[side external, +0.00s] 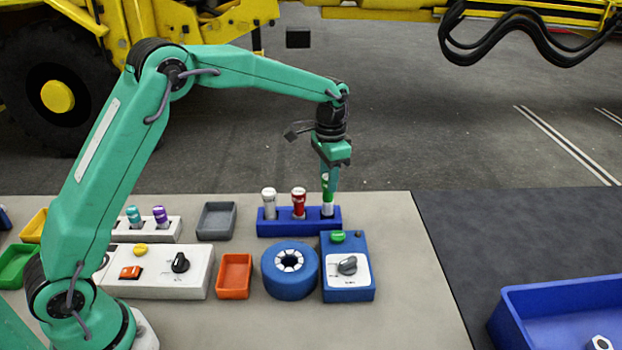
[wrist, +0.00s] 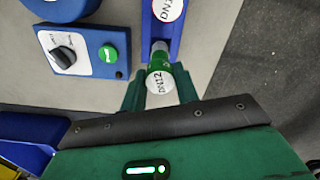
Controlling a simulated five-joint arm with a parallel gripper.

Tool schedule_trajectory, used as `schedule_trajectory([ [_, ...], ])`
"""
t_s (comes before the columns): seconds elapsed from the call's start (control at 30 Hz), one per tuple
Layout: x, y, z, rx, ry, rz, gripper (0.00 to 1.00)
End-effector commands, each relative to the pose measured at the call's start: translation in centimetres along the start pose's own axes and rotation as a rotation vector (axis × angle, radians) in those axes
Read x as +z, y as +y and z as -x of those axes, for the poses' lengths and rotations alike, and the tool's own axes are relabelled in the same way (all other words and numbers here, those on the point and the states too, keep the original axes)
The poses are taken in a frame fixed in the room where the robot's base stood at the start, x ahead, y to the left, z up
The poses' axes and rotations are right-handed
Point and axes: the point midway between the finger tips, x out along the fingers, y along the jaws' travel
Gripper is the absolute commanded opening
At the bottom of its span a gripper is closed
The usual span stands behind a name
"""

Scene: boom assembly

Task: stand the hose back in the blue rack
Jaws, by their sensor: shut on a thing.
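The blue rack (side external: 290,226) stands near the back edge of the grey table, with a white-topped tube (side external: 269,203) in its left place and a red tube (side external: 299,203) in its middle place. My gripper (side external: 329,180) points straight down over the rack's right end and is shut on a green-and-white tube (side external: 328,207), which looks upright. Its lower end meets the dark right opening; I cannot tell how deep it sits. In the wrist view the green tube's lettered white cap (wrist: 160,83) shows between the fingers. No separate loose hose is seen on the table.
A blue box with a dial (side external: 348,280) and a blue ring (side external: 290,270) stand just in front of the rack. An orange tray (side external: 234,276) and a grey tray (side external: 216,221) lie to the left. A large blue bin (side external: 535,298) is at right. Yellow machinery fills the back.

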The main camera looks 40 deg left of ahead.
Motion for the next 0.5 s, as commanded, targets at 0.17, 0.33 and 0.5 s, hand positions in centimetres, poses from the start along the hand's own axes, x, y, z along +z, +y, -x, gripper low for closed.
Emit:
schedule_trajectory([
  [0.17, -0.03, -0.01, 0.07, -0.001, 0.002, 0.0, 0.08],
  [0.33, -0.03, -0.01, -0.1, -0.001, 0.001, 0.0, 0.08],
  [0.5, -0.03, -0.01, -0.35, -0.001, 0.002, 0.0, 0.08],
])
